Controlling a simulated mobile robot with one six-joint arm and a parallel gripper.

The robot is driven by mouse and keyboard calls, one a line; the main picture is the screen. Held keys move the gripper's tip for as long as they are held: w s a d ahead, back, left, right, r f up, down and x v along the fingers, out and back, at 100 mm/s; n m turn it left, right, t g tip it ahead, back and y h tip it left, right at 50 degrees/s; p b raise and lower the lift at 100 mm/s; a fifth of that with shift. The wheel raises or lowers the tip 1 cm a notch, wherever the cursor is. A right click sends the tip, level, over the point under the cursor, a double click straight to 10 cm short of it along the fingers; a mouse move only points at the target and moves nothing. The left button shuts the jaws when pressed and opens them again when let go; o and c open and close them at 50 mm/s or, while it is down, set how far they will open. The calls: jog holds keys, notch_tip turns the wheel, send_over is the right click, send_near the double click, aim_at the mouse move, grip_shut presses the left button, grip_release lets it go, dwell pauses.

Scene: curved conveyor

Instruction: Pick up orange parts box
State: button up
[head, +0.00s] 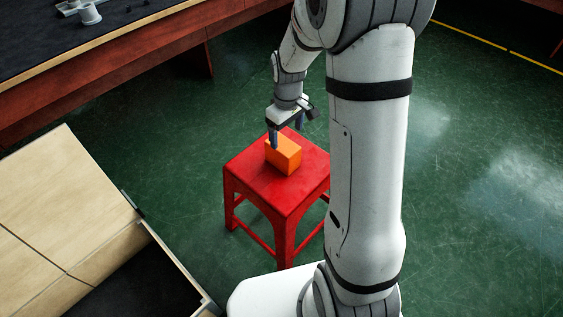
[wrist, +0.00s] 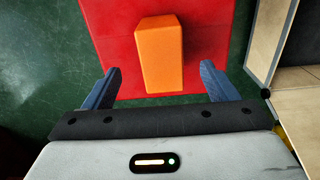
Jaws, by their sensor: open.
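The orange parts box (head: 286,157) sits on the red stool (head: 262,188), near the middle of its seat. In the wrist view the box (wrist: 160,55) lies between and a little beyond the two blue fingers. My gripper (head: 274,137) is over the stool, close to the box, pointing down. In the wrist view the fingers of my gripper (wrist: 160,82) are spread wide with gaps on both sides of the box. The gripper is open and empty. Part of the seat is hidden behind my arm in the head view.
A light wooden cabinet or bench (head: 68,215) stands at the lower left, with a dark opening. A dark-topped table (head: 110,45) with a wooden edge is at the upper left. Green floor (head: 470,190) is clear on the right.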

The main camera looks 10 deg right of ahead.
aim_at(285, 144)
jog(key=f, duration=0.3)
jog(key=shift+w+b, duration=0.35)
jog(key=shift+b, duration=0.05)
notch_tip(285, 144, down, 3)
jog(key=shift+r+b, duration=0.2)
jog(key=shift+b, duration=0.3)
jog(key=f+b, duration=0.1)
jog(key=f, duration=0.2)
jog(key=f+b, duration=0.1)
jog(key=f, duration=0.1)
jog(key=shift+w+a+b, duration=0.25)
jog(key=shift+a+b, duration=0.1)
jog(key=shift+a, duration=0.05)
jog(key=shift+c, duration=0.2)
jog(key=c, duration=1.2)
